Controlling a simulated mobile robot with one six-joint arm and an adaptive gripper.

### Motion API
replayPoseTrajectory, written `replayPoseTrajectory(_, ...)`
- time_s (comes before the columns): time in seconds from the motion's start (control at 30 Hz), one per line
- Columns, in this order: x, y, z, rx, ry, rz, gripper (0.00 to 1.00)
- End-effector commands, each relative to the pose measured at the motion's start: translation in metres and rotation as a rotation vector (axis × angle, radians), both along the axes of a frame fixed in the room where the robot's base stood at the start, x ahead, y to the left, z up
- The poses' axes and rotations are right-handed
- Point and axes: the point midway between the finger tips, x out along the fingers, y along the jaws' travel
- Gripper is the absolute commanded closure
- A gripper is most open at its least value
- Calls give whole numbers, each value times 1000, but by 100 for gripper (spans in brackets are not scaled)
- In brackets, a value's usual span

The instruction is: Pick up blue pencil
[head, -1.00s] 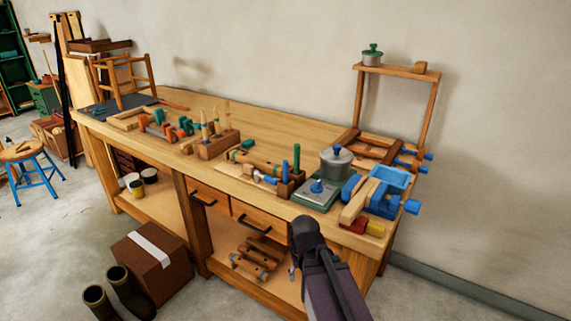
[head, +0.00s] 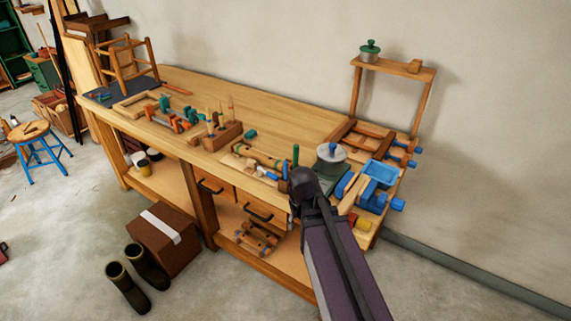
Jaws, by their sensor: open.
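I cannot single out the blue pencil for certain. A short upright blue stick (head: 285,170) stands beside a taller green stick (head: 295,155) near the front edge of the workbench (head: 255,105), just left of my arm's end. Small coloured pieces (head: 103,97), too small to tell apart, lie on the dark mat (head: 128,92) at the bench's far left end. My dark arm rises from the lower right and covers part of the bench front. My gripper cannot be made out; the arm's end hides that area.
A wooden tool block (head: 222,135), orange and teal clamps (head: 178,118), a blue vise (head: 378,185) and a grey round pot (head: 330,157) crowd the bench. A small wooden chair (head: 128,62) stands on the mat. A carton (head: 165,240) and boots (head: 135,280) are on the floor. The bench's back middle is clear.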

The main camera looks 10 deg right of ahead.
Motion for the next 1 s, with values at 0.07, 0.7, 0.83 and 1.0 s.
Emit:
replayPoseTrajectory(0.07,5,0,24,0,-1,-10,36)
replayPoseTrajectory(0.7,101,0,139,13,8,-278,36)
replayPoseTrajectory(0.83,144,0,149,17,19,-416,36)
replayPoseTrajectory(1.0,193,-1,154,19,32,-586,36)
